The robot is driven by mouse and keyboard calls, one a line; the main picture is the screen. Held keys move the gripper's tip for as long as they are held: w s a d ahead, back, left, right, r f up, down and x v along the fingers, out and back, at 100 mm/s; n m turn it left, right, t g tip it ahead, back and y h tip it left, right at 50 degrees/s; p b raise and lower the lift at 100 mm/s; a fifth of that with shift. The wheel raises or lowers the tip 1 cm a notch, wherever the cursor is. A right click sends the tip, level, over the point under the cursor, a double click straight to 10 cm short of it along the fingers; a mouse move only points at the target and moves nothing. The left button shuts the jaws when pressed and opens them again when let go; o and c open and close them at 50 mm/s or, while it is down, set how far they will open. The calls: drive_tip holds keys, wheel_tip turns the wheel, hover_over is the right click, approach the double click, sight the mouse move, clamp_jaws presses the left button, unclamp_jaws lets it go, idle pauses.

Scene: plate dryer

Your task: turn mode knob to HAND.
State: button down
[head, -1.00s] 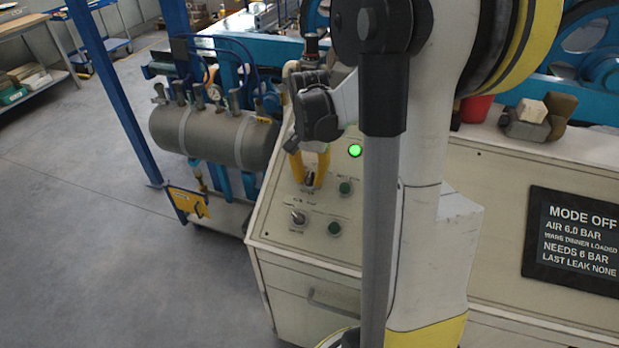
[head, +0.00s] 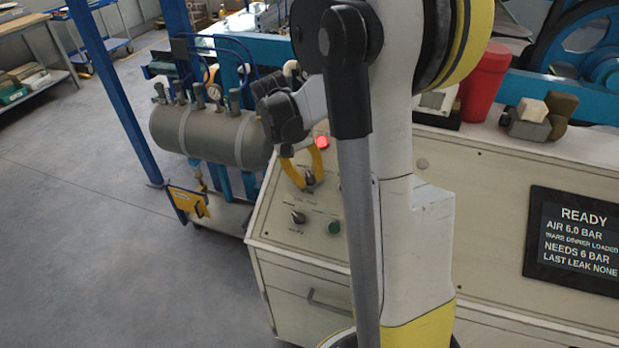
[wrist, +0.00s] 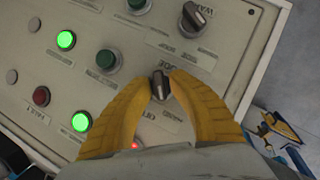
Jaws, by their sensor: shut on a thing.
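The mode knob (wrist: 159,86) is a small dark knob on the sloped cream control panel (wrist: 60,72). In the wrist view it sits between the two yellow fingertips of my gripper (wrist: 160,92), which is shut on it. Partly readable labels lie around the knob; I cannot read which mark it points at. In the head view my gripper (head: 309,180) reaches down to the upper knob on the panel, and the fingers partly hide it. The display (head: 575,240) reads READY, AIR 6.0 BAR.
Another dark knob (wrist: 195,16) and green buttons (wrist: 107,60) sit near the mode knob. A red lamp (head: 322,142) glows by the fingers. A grey tank (head: 212,135) stands behind the panel.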

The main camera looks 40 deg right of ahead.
drive_tip(key=shift+f+n+h, duration=0.1)
drive_tip(key=shift+n+h, duration=0.3)
drive_tip(key=shift+n, duration=0.3)
drive_tip(key=c, duration=1.5)
unclamp_jaws()
drive_tip(key=shift+o, duration=0.2)
drive_tip(key=v, duration=1.2)
drive_tip(key=shift+w+a, duration=0.1)
